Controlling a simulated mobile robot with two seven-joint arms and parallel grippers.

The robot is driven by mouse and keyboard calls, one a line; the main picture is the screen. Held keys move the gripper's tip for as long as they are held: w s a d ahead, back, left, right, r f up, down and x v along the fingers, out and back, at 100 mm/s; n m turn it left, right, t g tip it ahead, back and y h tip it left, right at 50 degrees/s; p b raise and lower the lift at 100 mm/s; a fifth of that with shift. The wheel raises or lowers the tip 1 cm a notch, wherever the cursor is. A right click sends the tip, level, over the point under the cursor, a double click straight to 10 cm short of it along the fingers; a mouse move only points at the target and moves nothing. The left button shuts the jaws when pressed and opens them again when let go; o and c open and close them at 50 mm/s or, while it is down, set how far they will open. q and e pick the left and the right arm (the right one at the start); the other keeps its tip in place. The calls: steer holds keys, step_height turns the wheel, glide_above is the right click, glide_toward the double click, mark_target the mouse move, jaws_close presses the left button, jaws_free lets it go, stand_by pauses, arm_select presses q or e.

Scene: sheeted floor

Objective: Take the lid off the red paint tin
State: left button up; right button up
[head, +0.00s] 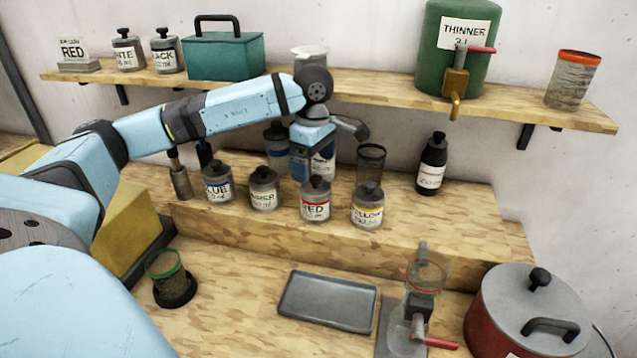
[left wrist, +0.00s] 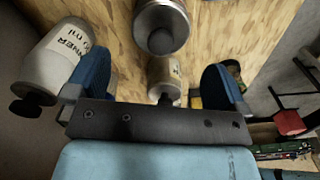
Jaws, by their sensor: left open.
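The red paint tin (head: 316,208) is a small grey tin with a red-banded RED label and a dark knobbed lid (head: 316,186). It stands upright in the front row on the raised wooden step, lid on. My left gripper (head: 301,168) is just above and behind it in the head view, partly hiding the tins behind. In the left wrist view the two blue fingers (left wrist: 158,88) are apart. A pale tin with a dark knob (left wrist: 164,76) shows between them, apparently beyond the fingertips; its label is unreadable. I cannot tell any contact. My right gripper is out of view.
A mesh cup (head: 370,163) and dark bottle (head: 432,165) stand behind right. A grey tray (head: 327,300) lies empty below. A shelf (head: 390,95) runs above.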

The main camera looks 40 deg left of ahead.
mark_target(317, 178)
arm_select(q)
steer(key=f, duration=0.3)
steer(key=shift+d+f+p, duration=0.35)
steer(key=shift+d+p, duration=0.05)
steer(key=shift+f, duration=0.5)
steer(key=c, duration=1)
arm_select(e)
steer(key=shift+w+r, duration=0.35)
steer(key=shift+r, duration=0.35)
